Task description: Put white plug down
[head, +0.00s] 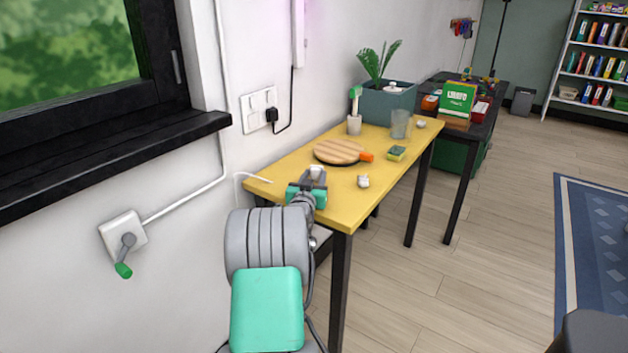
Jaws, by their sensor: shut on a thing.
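My gripper (316,180) is over the near left part of the yellow table (300,157). It is shut on a small white plug (317,172), partly hidden by the jaws. I cannot tell whether the plug touches the tabletop. A second small white plug-like piece (363,181) lies on the table to the right of my gripper, near the front edge. A white cable (252,176) comes over the table's left edge, and its link to the held plug cannot be seen.
A glass (400,124), a small pot (354,124) and a planter (385,103) stand farther back. Bare tabletop lies between the pieces.

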